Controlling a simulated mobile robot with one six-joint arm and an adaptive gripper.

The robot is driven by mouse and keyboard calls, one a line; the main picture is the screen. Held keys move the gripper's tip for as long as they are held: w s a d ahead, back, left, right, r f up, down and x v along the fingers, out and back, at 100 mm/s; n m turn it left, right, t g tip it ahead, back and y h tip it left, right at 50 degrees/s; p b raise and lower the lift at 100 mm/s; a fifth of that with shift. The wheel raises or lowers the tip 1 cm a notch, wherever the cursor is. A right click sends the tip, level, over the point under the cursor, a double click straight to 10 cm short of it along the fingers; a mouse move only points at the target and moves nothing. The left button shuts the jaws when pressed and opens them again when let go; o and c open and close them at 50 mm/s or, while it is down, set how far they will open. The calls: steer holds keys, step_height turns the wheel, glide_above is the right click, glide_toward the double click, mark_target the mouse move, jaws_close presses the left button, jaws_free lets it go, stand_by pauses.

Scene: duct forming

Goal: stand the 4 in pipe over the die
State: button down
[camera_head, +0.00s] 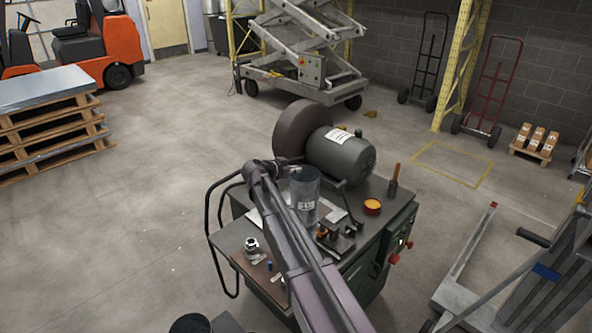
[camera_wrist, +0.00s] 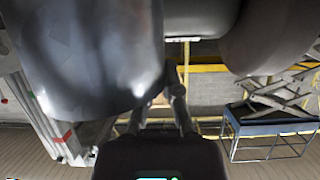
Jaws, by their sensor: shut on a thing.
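The 4 in pipe (camera_head: 306,190) is a grey metal tube with a pale label, upright or nearly so above the machine's top. It fills the upper left of the wrist view (camera_wrist: 85,50). My gripper (camera_head: 287,166) is at the pipe's upper left side in the head view. Its fingers (camera_wrist: 160,95) reach to the pipe's lower edge in the wrist view, and it is shut on the pipe wall. I cannot pick out the die for sure; the pipe and my arm hide part of the machine top. Whether the pipe's lower end touches anything is unclear.
A large grey motor (camera_head: 342,158) with a dark round housing (camera_head: 303,127) stands behind the pipe. An orange-topped tin (camera_head: 372,206) and an upright tool (camera_head: 394,180) are to the right. A silver fitting (camera_head: 251,244) sits on the lower left shelf.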

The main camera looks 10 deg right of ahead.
steer(key=shift+f+b, duration=0.75)
steer(key=shift+f, duration=0.25)
steer(key=shift+f+b, duration=0.3)
steer(key=c, duration=0.7)
jaws_free()
steer(key=shift+s+r, duration=0.1)
